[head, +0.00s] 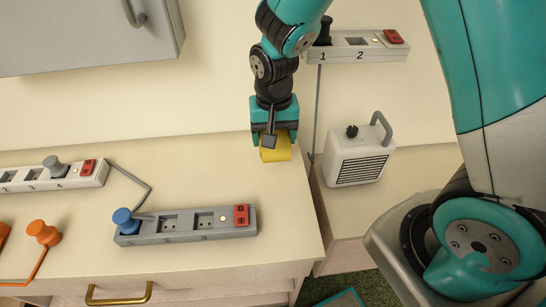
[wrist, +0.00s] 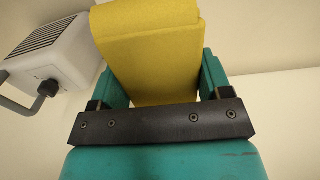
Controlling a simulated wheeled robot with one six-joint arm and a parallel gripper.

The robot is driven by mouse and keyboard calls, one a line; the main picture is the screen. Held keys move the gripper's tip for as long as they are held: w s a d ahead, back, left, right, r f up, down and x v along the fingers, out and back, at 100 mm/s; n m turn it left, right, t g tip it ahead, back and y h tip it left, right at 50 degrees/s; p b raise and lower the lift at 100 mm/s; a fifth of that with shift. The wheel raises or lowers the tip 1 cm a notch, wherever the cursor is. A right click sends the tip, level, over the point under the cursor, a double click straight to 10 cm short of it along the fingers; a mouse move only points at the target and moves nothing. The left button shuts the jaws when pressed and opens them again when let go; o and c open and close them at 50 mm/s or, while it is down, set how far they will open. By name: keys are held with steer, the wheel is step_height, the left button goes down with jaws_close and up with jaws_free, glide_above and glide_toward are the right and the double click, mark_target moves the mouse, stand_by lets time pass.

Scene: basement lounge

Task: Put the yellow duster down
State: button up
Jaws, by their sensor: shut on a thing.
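The yellow duster (head: 276,148) is a folded yellow cloth near the back right end of the pale cabinet top (head: 190,160). It fills the upper middle of the wrist view (wrist: 150,45). My gripper (head: 274,135) is shut on it, with a teal finger on either side, and points down. In the head view the duster hangs below the fingers. I cannot tell whether it touches the surface.
A grey power strip (head: 180,225) with a blue plug (head: 125,220) lies in front. A white strip (head: 50,178) and an orange plug (head: 43,233) are at left. A white heater (head: 357,155) stands right, below a wall strip (head: 360,45). Bare surface lies left of the duster.

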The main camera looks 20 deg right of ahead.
mark_target(274, 167)
step_height(274, 167, down, 8)
steer(key=shift+f, duration=0.2)
steer(key=shift+f, duration=0.1)
steer(key=o, duration=1.1)
step_height(274, 167, up, 12)
steer(key=shift+f+b, duration=0.15)
steer(key=shift+b, duration=0.25)
steer(key=s+a+r+n+y, duration=0.1)
steer(key=s+r+n, duration=0.2)
steer(key=s+r, duration=0.2)
steer(key=s+a+r+n+y, duration=0.1)
steer(key=s+a+r+n, duration=0.1)
steer(key=s+r+n, duration=0.2)
steer(key=s+a+r+n+y, duration=0.1)
steer(key=s+r+n+y, duration=0.1)
steer(key=s+r, duration=0.3)
steer(key=shift+s+a+r+n, duration=0.15)
steer(key=shift+s+n, duration=0.3)
steer(key=shift+s, duration=0.7)
steer(key=shift+s+a+r+n, duration=0.15)
steer(key=shift+s+n, duration=0.3)
steer(key=shift+s, duration=0.7)
